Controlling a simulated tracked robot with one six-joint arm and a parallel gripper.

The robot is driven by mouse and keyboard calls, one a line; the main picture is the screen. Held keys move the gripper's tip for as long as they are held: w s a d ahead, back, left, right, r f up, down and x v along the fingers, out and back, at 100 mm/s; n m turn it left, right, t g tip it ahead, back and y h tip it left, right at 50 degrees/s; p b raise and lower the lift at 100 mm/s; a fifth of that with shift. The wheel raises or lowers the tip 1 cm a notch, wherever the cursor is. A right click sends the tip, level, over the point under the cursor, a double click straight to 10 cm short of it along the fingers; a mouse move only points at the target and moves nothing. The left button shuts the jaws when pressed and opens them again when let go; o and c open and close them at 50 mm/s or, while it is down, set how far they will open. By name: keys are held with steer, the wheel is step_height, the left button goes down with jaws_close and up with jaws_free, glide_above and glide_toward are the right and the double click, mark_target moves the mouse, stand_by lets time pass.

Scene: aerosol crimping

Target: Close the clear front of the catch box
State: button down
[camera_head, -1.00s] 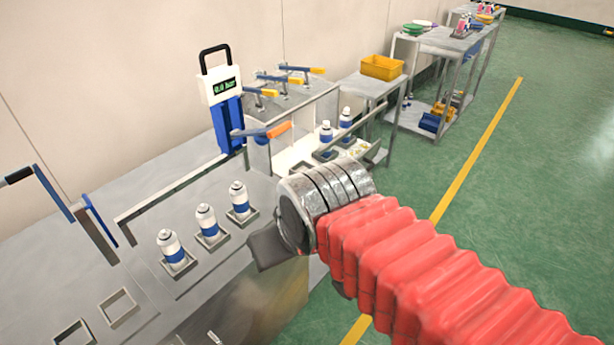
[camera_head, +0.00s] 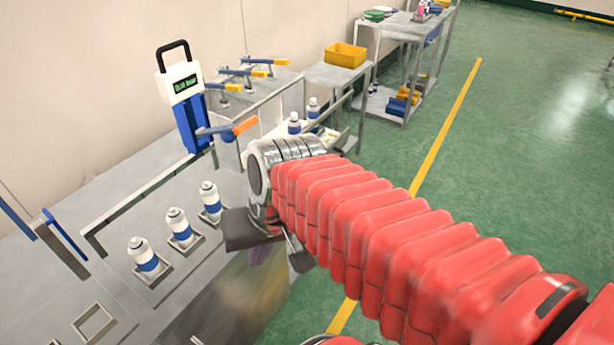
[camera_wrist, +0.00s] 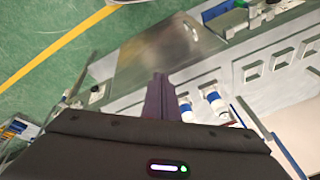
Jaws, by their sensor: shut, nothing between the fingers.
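My gripper shows in the wrist view as two dark purple fingers (camera_wrist: 160,98) held together with nothing between them. In the head view my wrist and red-sleeved arm reach over the front edge of the metal bench, and the fingers are mostly hidden. A pale framed enclosure (camera_head: 278,108) with a thin upright panel stands beyond my wrist, behind the row of cans. It may be the catch box, but I cannot tell for sure. My wrist hides its lower front, so I cannot tell whether a clear front is open or shut.
Three white-and-blue cans (camera_head: 179,228) stand in square holders on the bench (camera_head: 120,205). A blue gauge unit (camera_head: 188,110) with an orange-tipped lever (camera_head: 243,126) stands behind them. A yellow bin (camera_head: 345,55) sits on a side table. Green floor to the right is clear.

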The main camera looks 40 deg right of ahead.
steer(key=w+d+f+m+t+y, duration=0.2)
steer(key=w+d+f+m+y, duration=0.25)
steer(key=m, duration=0.45)
steer(key=w+d+f+m+t+y, duration=0.25)
steer(key=w+d+m+y, duration=0.2)
steer(key=d+m, duration=0.4)
steer(key=s+d+f+m+t+h, duration=0.1)
steer(key=d+m+t, duration=0.3)
steer(key=d, duration=0.5)
steer(key=s+d+f+m+t+h, duration=0.1)
steer(key=d+f+m+t+h, duration=0.1)
steer(key=d+m+t, duration=0.3)
steer(key=d+m+h, duration=0.1)
steer(key=d+m, duration=0.1)
steer(key=d, duration=0.2)
steer(key=shift+f+m, duration=0.2)
steer(key=shift+m, duration=0.15)
steer(key=shift+w+a, duration=0.1)
steer(key=shift+a, duration=0.05)
steer(key=x, duration=1.4)
steer(key=shift+w, duration=0.1)
